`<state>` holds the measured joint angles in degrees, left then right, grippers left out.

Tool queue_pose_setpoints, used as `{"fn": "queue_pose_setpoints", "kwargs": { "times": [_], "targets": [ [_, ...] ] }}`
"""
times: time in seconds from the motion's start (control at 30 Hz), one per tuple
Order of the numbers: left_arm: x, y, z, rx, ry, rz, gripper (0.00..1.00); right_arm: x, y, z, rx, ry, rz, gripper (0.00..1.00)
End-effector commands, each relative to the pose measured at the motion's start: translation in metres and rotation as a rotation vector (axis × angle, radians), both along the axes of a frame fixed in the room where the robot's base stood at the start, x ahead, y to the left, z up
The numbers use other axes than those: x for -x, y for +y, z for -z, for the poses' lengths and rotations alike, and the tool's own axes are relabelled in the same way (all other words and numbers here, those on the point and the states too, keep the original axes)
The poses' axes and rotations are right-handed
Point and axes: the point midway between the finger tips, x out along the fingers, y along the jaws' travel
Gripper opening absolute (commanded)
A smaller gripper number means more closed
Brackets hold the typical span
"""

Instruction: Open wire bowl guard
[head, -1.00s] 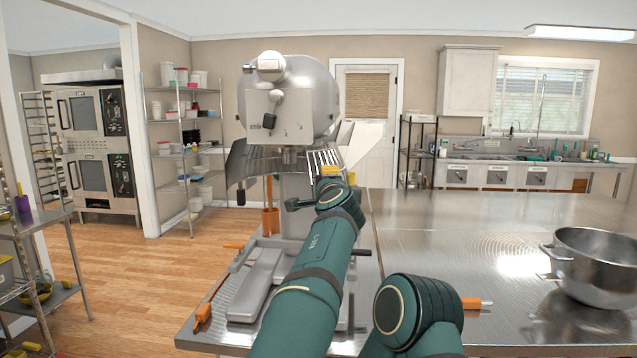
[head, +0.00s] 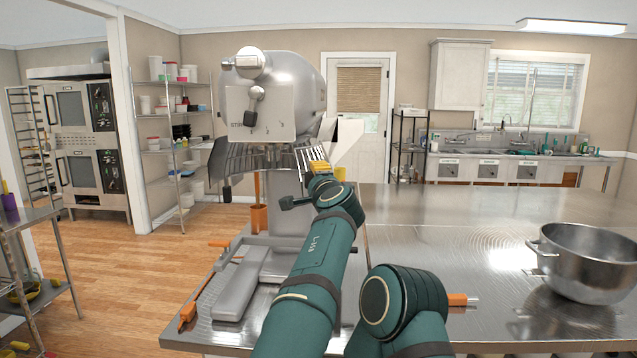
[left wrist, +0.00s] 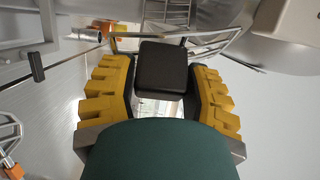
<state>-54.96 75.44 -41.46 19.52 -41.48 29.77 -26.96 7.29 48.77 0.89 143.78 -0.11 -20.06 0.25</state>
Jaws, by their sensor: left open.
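The steel mixer (head: 275,95) stands at the left end of the metal table. Its wire bowl guard (head: 240,158) hangs below the mixer head, with a dark handle (head: 226,193) at its left end. My left gripper (head: 321,167), with yellow fingers, is at the guard's right end. In the left wrist view the left gripper (left wrist: 158,95) is open, its fingers on either side of a black block (left wrist: 162,67). Curved wire rods (left wrist: 200,43) show behind the block. Contact between fingers and block cannot be told. The right gripper is not in view.
A large steel pot (head: 585,262) stands on the table (head: 440,220) at the right. An orange-handled tool (head: 190,310) lies beside the mixer base. The middle of the table is mostly clear. Shelves (head: 172,140) stand behind at the left.

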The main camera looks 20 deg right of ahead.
Motion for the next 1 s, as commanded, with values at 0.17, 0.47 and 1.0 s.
{"fn": "queue_pose_setpoints", "kwargs": {
  "times": [0.17,0.47,1.0],
  "targets": [
    [-0.001,0.001,0.000,0.000,0.000,-0.001,0.76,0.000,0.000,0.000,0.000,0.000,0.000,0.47],
    [0.001,0.000,-0.001,0.001,-0.001,0.000,0.76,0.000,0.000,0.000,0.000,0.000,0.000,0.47],
    [0.025,0.007,0.000,0.000,0.001,0.000,0.76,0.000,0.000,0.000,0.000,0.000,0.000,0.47]
  ]
}}
